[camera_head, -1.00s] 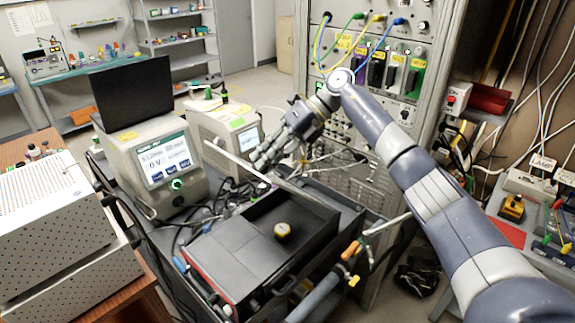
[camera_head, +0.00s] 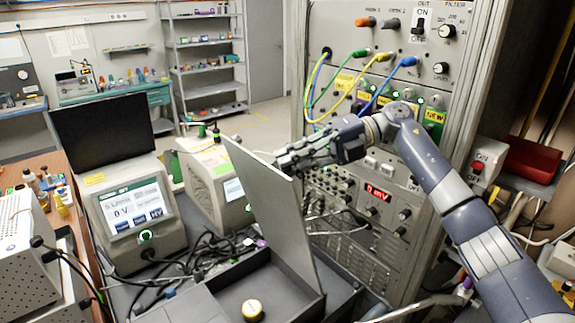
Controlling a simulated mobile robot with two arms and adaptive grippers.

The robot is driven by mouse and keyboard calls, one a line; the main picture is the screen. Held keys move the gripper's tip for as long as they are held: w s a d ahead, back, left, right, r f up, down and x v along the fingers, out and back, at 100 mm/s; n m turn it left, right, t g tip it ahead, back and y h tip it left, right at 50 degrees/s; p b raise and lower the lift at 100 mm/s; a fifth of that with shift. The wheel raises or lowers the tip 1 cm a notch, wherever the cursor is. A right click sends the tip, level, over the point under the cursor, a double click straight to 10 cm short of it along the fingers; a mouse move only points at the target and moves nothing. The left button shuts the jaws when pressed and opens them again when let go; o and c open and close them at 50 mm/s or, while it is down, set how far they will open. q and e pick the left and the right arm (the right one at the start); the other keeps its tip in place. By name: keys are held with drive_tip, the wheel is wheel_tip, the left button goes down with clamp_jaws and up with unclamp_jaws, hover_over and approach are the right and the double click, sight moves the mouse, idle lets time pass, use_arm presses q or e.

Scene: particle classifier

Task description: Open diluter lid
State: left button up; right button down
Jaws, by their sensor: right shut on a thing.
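The diluter is a dark box (camera_head: 205,306) at the bottom of the view. Its lid, a thin grey panel (camera_head: 262,205), stands steeply up from the box, so the inside is open to view. The fingertips are partly hidden at the edge. My left gripper is out of view.
A dark laptop screen (camera_head: 102,130) and a beige unit showing 0 V (camera_head: 110,247) stand to the left. A second beige device (camera_head: 205,190) is close behind the lid. An instrument rack (camera_head: 385,75) with coloured cables rises behind my right arm. Loose cables lie beside the box.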

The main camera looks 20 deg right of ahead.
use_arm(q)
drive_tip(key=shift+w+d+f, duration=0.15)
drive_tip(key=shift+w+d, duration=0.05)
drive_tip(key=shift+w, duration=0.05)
use_arm(e)
drive_tip(key=shift+w+d, duration=0.25)
drive_tip(key=shift+d, duration=0.2)
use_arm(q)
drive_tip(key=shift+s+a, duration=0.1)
use_arm(e)
drive_tip(key=c, duration=1.6)
unclamp_jaws()
drive_tip(key=shift+c, duration=0.2)
drive_tip(key=v, duration=0.7)
drive_tip(key=shift+d, duration=0.25)
